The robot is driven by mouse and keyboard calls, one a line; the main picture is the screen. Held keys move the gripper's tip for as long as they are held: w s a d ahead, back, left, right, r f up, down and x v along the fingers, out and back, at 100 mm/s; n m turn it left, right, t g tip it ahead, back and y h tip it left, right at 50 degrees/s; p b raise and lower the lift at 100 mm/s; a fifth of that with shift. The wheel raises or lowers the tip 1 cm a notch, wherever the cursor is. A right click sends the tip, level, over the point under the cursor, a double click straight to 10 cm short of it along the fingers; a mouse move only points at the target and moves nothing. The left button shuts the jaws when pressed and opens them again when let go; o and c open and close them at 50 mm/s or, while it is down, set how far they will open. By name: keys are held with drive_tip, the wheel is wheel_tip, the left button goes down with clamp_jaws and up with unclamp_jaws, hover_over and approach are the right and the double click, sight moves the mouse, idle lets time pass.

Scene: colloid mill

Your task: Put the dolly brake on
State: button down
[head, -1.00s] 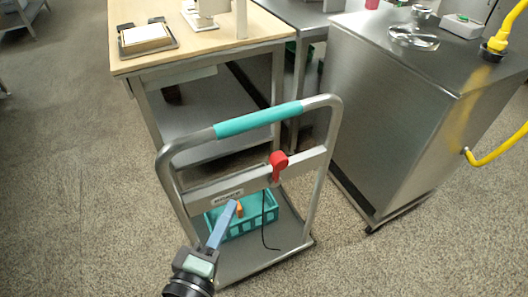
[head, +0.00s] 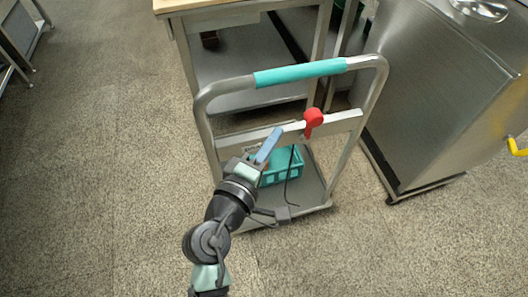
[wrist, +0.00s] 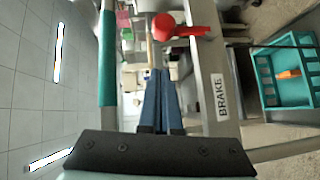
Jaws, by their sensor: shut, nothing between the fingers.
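The dolly (head: 202,126) stands in front of me, with a tubular handle and a teal grip (head: 300,72). A red brake lever (head: 313,121) is mounted on its crossbar; it also shows in the wrist view (wrist: 180,27), beside a white "BRAKE" label (wrist: 220,97). In the head view the lever's knob is up and its arm points down. My gripper (head: 278,131) has blue fingers, shut with nothing between them. It is near the crossbar, left of the lever and apart from it in the picture. In the wrist view the fingers (wrist: 161,75) point toward the lever's side.
A teal crate (head: 292,167) with an orange item (wrist: 288,74) stands on the dolly's deck. A black cable (head: 290,178) hangs from the lever. A wooden-topped bench (head: 185,5) is behind, and a steel cabinet (head: 420,110) is close on the right. Floor at left is clear.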

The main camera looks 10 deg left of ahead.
sight(306, 116)
drive_tip(key=w+d, duration=0.2)
drive_tip(key=w, duration=0.1)
drive_tip(key=w+d+f, duration=0.1)
drive_tip(key=w+d, duration=0.1)
drive_tip(key=shift+d+r, duration=0.1)
drive_tip(key=shift+r, duration=0.1)
idle(0.3)
drive_tip(key=shift+d+r+p, duration=0.1)
drive_tip(key=shift+p, duration=0.5)
drive_tip(key=shift+w+p, duration=0.1)
drive_tip(key=shift+p, duration=0.25)
